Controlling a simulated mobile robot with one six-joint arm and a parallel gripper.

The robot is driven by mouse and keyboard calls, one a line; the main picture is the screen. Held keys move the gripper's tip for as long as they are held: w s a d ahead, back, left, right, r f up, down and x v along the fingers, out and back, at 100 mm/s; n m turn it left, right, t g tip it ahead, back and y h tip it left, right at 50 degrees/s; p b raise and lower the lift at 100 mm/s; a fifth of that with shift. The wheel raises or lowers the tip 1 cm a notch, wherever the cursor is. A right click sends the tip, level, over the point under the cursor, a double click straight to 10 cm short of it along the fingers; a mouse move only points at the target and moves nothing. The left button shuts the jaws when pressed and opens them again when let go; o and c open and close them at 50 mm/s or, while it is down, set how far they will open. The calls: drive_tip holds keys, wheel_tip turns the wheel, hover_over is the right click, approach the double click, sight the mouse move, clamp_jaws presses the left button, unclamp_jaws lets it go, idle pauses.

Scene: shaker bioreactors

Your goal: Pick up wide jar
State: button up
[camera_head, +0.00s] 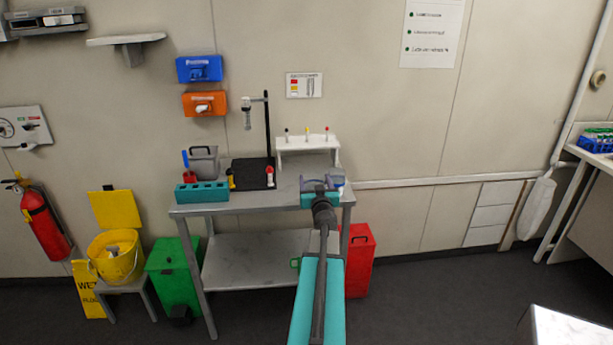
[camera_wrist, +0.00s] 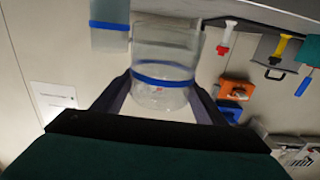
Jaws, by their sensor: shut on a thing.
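The wide jar (camera_wrist: 163,55) is a clear, wide vessel with a blue band and a small red mark. It sits between the two dark fingers of my gripper (camera_wrist: 160,98) in the wrist view, and they are shut on it. A second clear vessel with a blue band (camera_wrist: 110,38) stands beside it in the wrist view. In the head view my gripper (camera_head: 320,184) is at the right end of the grey metal bench (camera_head: 260,202). The arm and gripper mostly hide the held jar there. I cannot tell whether it touches the bench top.
A small white rack (camera_head: 308,144) with several coloured-top items stands behind my gripper. A black stand (camera_head: 267,130), a grey container (camera_head: 204,162) and a teal block (camera_head: 201,192) fill the bench's left part. A red bin (camera_head: 359,262) stands below right.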

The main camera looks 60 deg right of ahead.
drive_tip(key=shift+s+a+r, duration=0.1)
drive_tip(key=shift+s+a, duration=0.05)
drive_tip(key=shift+s, duration=0.4)
drive_tip(key=shift+s+a, duration=0.15)
drive_tip(key=shift+s, duration=0.4)
drive_tip(key=w+a+f+n+t+y, duration=0.1)
drive_tip(key=w+a+n+t+y, duration=0.1)
drive_tip(key=w+a, duration=0.8)
drive_tip(key=w+a+f+n+t+y, duration=0.25)
drive_tip(key=w+a, duration=0.45)
drive_tip(key=w, duration=0.5)
drive_tip(key=w+a+n+t+y, duration=0.1)
drive_tip(key=w+a+n+y, duration=0.2)
drive_tip(key=a, duration=0.5)
drive_tip(key=w+a+t+y+b, duration=0.1)
drive_tip(key=w+a+y, duration=0.1)
drive_tip(key=w+a, duration=0.4)
drive_tip(key=w+a+n+t+y, duration=0.1)
drive_tip(key=w+a+n+y, duration=0.15)
drive_tip(key=a, duration=0.65)
drive_tip(key=w+a+f+n+g+y, duration=0.15)
drive_tip(key=a+n+y, duration=0.55)
drive_tip(key=a, duration=1.5)
drive_tip(key=s+a+n+g+y, duration=0.5)
drive_tip(key=s+a+y, duration=0.4)
drive_tip(key=a, duration=0.4)
drive_tip(key=shift+s+a+f+g+y+b, duration=0.2)
drive_tip(key=shift+f+g+y+b, duration=0.15)
drive_tip(key=shift+g+y, duration=0.3)
